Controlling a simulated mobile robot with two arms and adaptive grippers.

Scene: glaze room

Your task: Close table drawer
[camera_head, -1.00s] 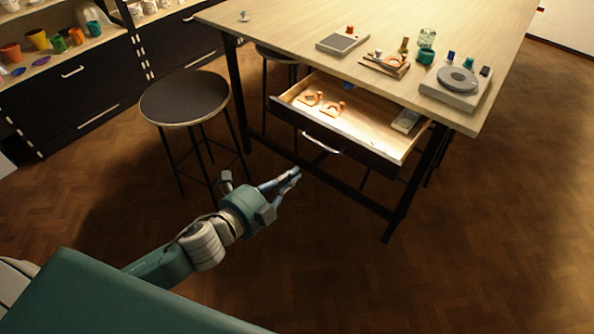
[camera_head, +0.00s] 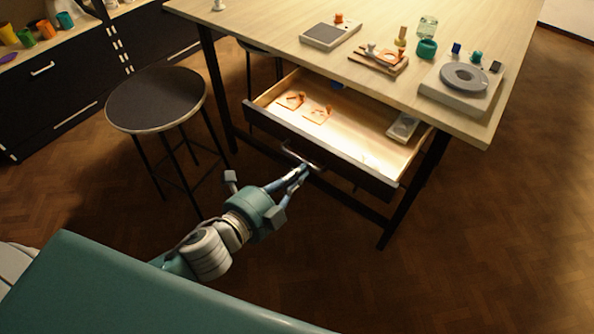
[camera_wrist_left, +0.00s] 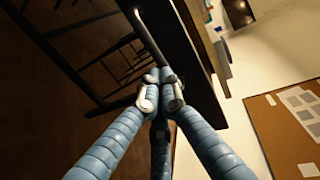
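The table drawer (camera_head: 347,152) hangs pulled out under the wooden table top (camera_head: 385,82), its lit inside showing. Its front carries a pale bar handle (camera_head: 300,158), which also shows as a dark bar in the left wrist view (camera_wrist_left: 153,42). My left gripper (camera_head: 304,171) is at the handle, in front of the drawer. In the left wrist view its blue fingers (camera_wrist_left: 160,92) converge with metal tips close together, at the end of the bar. I cannot tell whether the tips touch it. My right gripper is not in view.
Orange pieces (camera_head: 318,114) and a grey block (camera_head: 403,127) lie in the drawer. A round stool (camera_head: 156,98) stands left of it. A turntable device (camera_head: 463,78) and small items stand on the table top. Floor at right is clear.

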